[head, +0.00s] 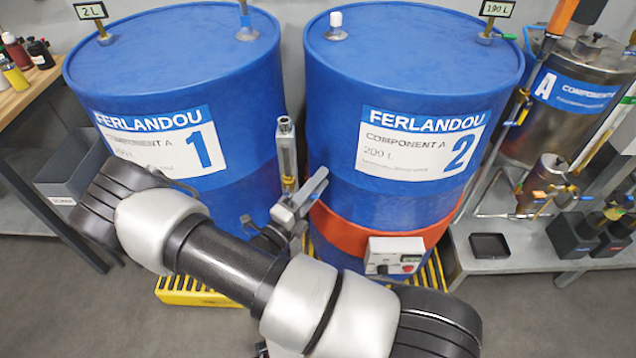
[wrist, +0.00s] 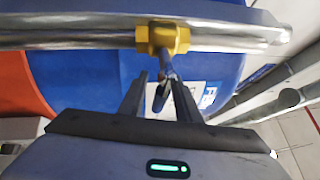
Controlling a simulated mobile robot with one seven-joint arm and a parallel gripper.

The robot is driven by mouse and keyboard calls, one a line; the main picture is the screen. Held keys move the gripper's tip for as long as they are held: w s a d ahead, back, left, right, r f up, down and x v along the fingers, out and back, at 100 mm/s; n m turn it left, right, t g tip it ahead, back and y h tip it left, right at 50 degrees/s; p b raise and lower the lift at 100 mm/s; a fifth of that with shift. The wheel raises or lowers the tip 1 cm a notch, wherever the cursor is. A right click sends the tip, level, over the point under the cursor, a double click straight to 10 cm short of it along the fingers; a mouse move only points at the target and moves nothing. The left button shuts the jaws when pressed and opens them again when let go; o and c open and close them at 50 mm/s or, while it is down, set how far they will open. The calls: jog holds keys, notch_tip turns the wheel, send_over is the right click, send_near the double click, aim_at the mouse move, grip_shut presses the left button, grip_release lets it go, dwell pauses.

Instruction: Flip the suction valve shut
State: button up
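The suction valve shows in the wrist view as a yellow brass body (wrist: 162,38) on a shiny metal pipe (wrist: 80,38). Its dark blue-grey lever (wrist: 165,72) points from the body down toward my gripper. My gripper (wrist: 160,80) has its two dark fingers apart, one on each side of the lever's end. I cannot tell whether either finger touches the lever. In the head view my gripper (head: 318,182) is at the upright pipe (head: 286,150) between the two blue drums.
Blue drum 1 (head: 180,85) and blue drum 2 (head: 412,85) stand close on either side of the pipe. An orange band (head: 345,232) with a control box (head: 394,256) wraps drum 2. A bench (head: 505,245) with a metal tank (head: 570,95) stands right.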

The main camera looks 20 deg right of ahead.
jog(key=v, duration=1.7)
jog(key=shift+s+p, duration=0.15)
jog(key=shift+p, duration=0.3)
jog(key=shift+a+r, duration=0.1)
jog(key=s+d+r+m+g+y, duration=0.35)
jog(key=r+m, duration=0.45)
jog(key=m, duration=0.3)
jog(key=s+d+r+m+g+y, duration=0.25)
jog(key=r+m+g+y, duration=0.2)
jog(key=r+m, duration=0.55)
jog(key=s+d+r+m+g+y, duration=0.25)
jog(key=d+r+m+y, duration=0.2)
jog(key=m, duration=0.85)
notch_tip(320, 180, up, 27)
jog(key=s+m+t+y+p, duration=0.1)
jog(key=m+t+y+p, duration=0.2)
jog(key=m+p, duration=0.5)
jog(key=t+p, duration=0.1)
jog(key=p, duration=1)
jog(key=shift+y, duration=0.35)
